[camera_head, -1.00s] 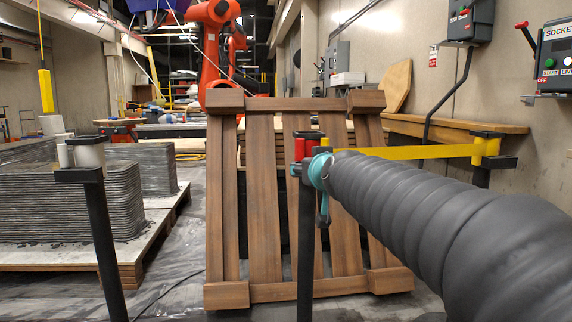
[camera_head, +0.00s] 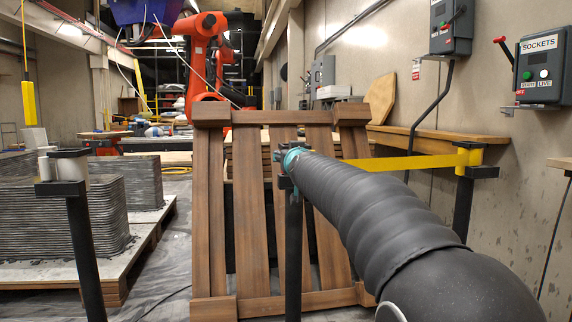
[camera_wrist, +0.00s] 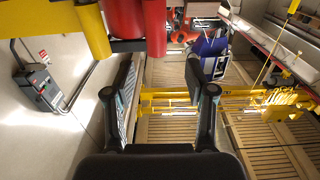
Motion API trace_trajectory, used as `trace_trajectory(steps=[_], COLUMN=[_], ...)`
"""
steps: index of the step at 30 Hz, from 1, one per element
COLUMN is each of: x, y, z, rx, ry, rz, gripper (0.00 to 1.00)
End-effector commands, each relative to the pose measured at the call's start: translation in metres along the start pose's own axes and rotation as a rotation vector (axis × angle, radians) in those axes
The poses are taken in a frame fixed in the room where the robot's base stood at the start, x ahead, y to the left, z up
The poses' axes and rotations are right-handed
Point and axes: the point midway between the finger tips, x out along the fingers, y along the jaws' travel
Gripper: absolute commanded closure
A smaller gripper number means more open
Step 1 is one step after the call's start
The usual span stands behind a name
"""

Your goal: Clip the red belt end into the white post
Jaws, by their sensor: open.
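The red parts on the middle post's head show at the top of the wrist view: a wide red cylinder (camera_wrist: 125,18) and a narrower red piece (camera_wrist: 155,25) beside it. I cannot tell which is the belt end. In the head view my arm and gripper (camera_head: 288,158) hide them. My gripper is at the top of the middle black post (camera_head: 293,250). The wrist view shows its two dark fingers spread with nothing between them (camera_wrist: 162,80). The white post (camera_head: 84,235), black with white cylinders (camera_head: 72,167) on top, stands at the far left, apart from my gripper.
A yellow belt (camera_head: 405,163) runs from the middle post area to the right post (camera_head: 464,200). A brown slatted wooden frame (camera_head: 250,230) stands behind the middle post. Layered grey concrete (camera_head: 60,220) sits on a pallet at left. Open floor lies between the left post and frame.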

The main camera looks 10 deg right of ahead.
Motion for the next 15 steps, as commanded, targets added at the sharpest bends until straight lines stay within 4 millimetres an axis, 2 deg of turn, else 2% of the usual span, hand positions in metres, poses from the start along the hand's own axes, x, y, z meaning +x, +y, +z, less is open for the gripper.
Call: trace_trajectory(steps=[10,15], x=[0.038,0.051], y=[0.004,0.004], z=[-0.002,-0.001], rx=[0.0,0.0], ry=[-0.001,0.0], rz=[0.001,0.0], gripper=[0.45,0.45])
